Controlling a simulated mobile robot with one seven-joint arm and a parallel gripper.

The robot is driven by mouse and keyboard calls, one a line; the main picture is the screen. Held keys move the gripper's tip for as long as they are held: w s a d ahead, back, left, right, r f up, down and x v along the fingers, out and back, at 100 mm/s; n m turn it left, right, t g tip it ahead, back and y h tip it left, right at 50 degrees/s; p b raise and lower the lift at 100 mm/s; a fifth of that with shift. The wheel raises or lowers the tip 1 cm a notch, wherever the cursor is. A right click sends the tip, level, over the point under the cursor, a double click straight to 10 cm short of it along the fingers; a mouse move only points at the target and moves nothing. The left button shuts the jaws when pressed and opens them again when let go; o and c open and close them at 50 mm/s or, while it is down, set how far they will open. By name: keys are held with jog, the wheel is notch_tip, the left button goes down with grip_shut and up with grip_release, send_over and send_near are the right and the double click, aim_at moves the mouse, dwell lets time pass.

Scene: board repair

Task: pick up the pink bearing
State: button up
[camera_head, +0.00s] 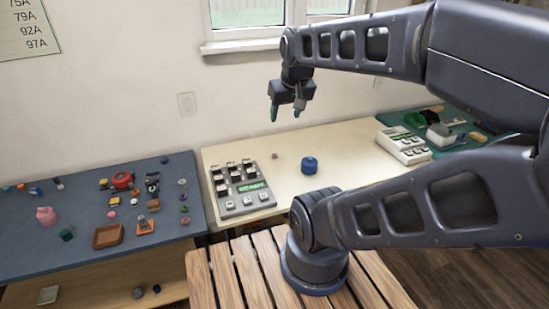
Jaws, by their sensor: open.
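A small pinkish piece (275,156) lies on the cream table (345,150), near its back edge. It may be the pink bearing, but it is too small for me to tell its shape. Another small pink piece (111,214) lies on the blue table (85,250) at left, and its shape is also unclear. My gripper (286,112) is open and empty, with green fingertips pointing down. It hangs in the air, above the pinkish piece in the picture and apart from it.
A grey button panel (240,188) and a blue cylinder (309,165) stand on the cream table. A white device (403,145) stands at right. The blue table holds a larger pink object (47,215), a brown tray (107,236) and several small parts. The cream table's middle is mostly clear.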

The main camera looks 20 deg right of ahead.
jog(key=w, duration=0.1)
jog(key=n+g, duration=0.5)
jog(key=n, duration=1.5)
send_over(274, 155)
notch_tip(274, 155, down, 34)
jog(key=f, duration=0.2)
jog(key=a+f, duration=0.1)
jog(key=f, duration=0.1)
jog(key=shift+f, duration=0.3)
jog(key=shift+d+f, duration=0.2)
jog(key=shift+f, duration=0.75)
jog(key=shift+d+f, duration=0.2)
jog(key=shift+f, duration=0.7)
jog(key=shift+d+f, duration=0.2)
jog(key=shift+f, duration=0.75)
jog(key=shift+c, duration=0.4)
